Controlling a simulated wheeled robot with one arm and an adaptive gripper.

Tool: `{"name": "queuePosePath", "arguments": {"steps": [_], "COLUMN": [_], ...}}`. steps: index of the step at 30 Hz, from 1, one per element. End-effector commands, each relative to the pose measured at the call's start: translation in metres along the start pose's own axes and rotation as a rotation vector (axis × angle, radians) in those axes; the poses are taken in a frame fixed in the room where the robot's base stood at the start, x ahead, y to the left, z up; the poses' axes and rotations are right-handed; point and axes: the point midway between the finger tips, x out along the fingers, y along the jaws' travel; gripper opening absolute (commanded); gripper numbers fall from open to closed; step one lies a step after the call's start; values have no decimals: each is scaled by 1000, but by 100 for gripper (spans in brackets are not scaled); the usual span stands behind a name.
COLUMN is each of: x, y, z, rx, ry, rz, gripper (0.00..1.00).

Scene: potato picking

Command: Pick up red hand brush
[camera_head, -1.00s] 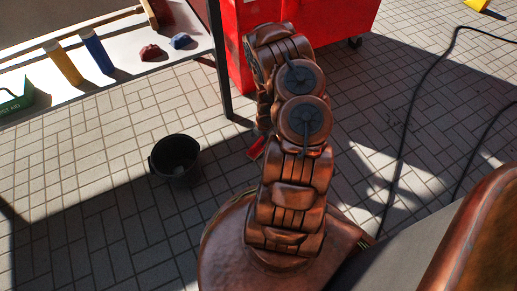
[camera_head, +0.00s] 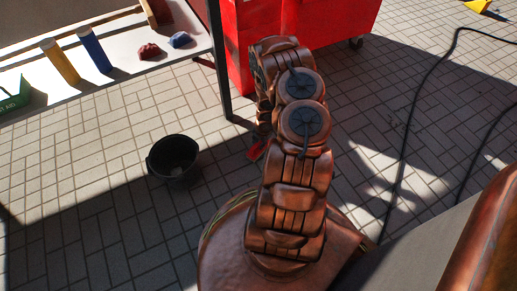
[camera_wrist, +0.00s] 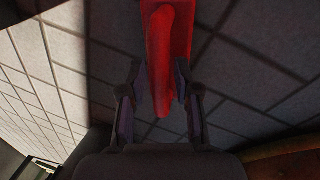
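The red hand brush (camera_wrist: 168,45) fills the top middle of the wrist view, its rounded red end pointing toward my gripper. My gripper (camera_wrist: 158,85) is open, with one finger on each side of the brush's near end. A gap shows between the left finger and the brush; the right finger is very close to it, and I cannot tell whether they touch. In the head view only a small red part of the brush (camera_head: 254,152) shows on the paving, left of my arm. My arm hides the rest, and my gripper is hidden there too.
A black bucket (camera_head: 174,160) stands on the paving to the left. A red cabinet on wheels (camera_head: 330,30) stands behind my arm. A table (camera_head: 120,50) at the upper left holds bottles and small items. A black cable (camera_head: 408,120) lies at the right.

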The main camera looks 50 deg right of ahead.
Motion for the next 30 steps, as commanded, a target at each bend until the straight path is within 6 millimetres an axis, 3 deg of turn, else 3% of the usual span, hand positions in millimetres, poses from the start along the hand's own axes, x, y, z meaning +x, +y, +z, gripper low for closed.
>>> {"name": "queuePosePath", "arguments": {"steps": [8, 30], "x": [0, -5], "y": [0, 1], "z": [0, 0], "rx": [0, 0], "ry": [0, 0], "rz": [0, 0], "gripper": [0, 0]}}
